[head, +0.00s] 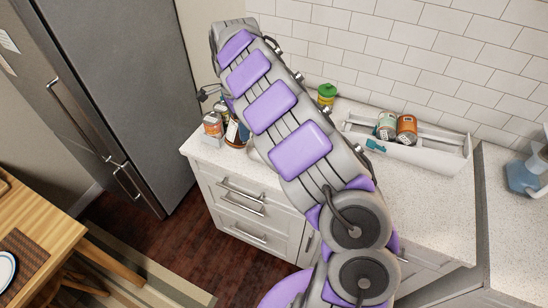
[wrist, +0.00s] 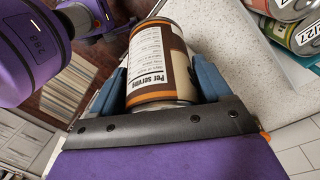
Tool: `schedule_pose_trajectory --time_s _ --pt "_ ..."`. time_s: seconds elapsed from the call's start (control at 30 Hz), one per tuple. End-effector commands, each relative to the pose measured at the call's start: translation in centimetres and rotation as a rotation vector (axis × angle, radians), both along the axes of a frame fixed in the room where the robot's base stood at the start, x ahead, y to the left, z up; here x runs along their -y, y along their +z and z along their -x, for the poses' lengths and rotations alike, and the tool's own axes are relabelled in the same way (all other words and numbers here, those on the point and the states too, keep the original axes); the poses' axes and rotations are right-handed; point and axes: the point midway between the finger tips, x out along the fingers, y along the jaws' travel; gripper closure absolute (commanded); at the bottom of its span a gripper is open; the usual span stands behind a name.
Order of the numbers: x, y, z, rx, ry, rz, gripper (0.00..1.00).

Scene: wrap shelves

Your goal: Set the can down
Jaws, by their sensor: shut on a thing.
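The can (wrist: 160,55) has a brown and white label with "Per serving" printed on it and an orange band near its lower rim. In the wrist view my gripper (wrist: 161,78) has its blue fingers on both sides of the can and is shut on it. The speckled white counter (wrist: 228,38) shows behind and to the right of the can. I cannot tell whether the can touches the counter. In the head view my arm covers much of the counter (head: 420,195), and I cannot make out the gripper or the held can there.
A white tray (head: 430,158) with cans (head: 386,126) (head: 407,129) stands at the back right of the counter. A green-topped container (head: 327,92) stands near the wall. Another can (head: 212,124) stands by the left edge. Free counter lies right of my arm.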

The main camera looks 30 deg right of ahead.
Motion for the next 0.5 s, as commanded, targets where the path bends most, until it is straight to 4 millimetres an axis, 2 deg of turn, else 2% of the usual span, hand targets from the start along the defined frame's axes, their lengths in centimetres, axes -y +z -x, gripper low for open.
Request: schedule_pose_trajectory --time_s 0.33,0.5 --pt "2.8 -1.4 0.9 0.044 0.187 0.132 0.66" --pt "3.6 -1.8 1.2 0.068 0.256 0.176 0.66"
